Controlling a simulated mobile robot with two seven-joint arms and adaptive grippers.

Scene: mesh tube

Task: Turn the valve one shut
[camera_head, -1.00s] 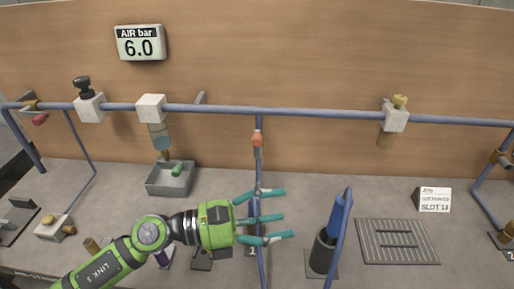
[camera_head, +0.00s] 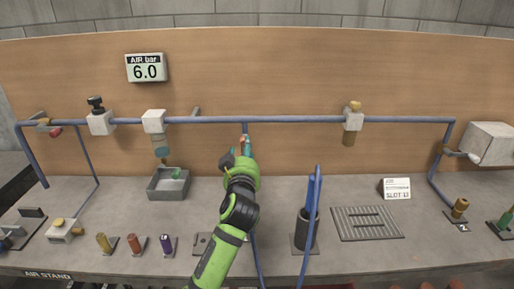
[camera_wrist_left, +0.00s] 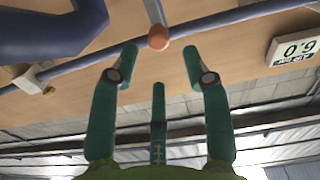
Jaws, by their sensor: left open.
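A valve with an orange-red knob (camera_head: 242,139) sits on the central drop pipe, just below the long blue pipe. I cannot read a number on it. In the left wrist view the round orange knob (camera_wrist_left: 158,38) is at the end of a grey lever, in front of the fingertips. My left gripper (camera_head: 247,145) is raised at this valve, and its hand partly hides the drop pipe. In the left wrist view its teal fingers (camera_wrist_left: 160,62) are spread open, with the knob near the gap between two tips. Contact cannot be told. My right gripper is not in view.
The blue pipe (camera_head: 290,119) runs across the wooden board. A gauge (camera_head: 146,68) reads 6.0. Another red handle (camera_head: 55,132) is at far left. A grey tray (camera_head: 155,184) stands left of my arm; a black holder (camera_head: 304,230) and blue hose stand right.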

